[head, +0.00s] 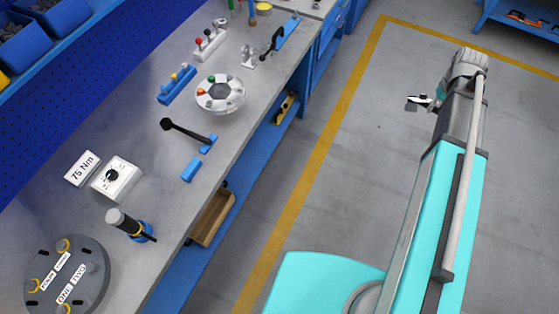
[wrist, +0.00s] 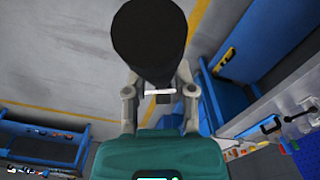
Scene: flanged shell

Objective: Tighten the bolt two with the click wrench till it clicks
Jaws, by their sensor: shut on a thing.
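The round dark plate (head: 92,297) lies at the lower left of the bench in the head view, with labelled bolts. A grey bolt (head: 91,267) stands beside the label TWO (head: 79,273); other bolts show yellow rings. My gripper (wrist: 158,97) is out over the floor, away from the bench. It is shut on a black-handled tool (wrist: 150,42), whose thick dark end faces the wrist camera and hides much of it. A small pale and black part (head: 419,102) sticks out near my gripper in the head view. I cannot tell for sure that this is the click wrench.
A black lever-like tool (head: 185,131) lies at a blue block on the bench. A dial box (head: 117,180) stands by a "75 Nm" sign (head: 82,168). An upright capped tool (head: 128,224) stands near the plate. The marked floor (head: 345,190) beside the bench is clear.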

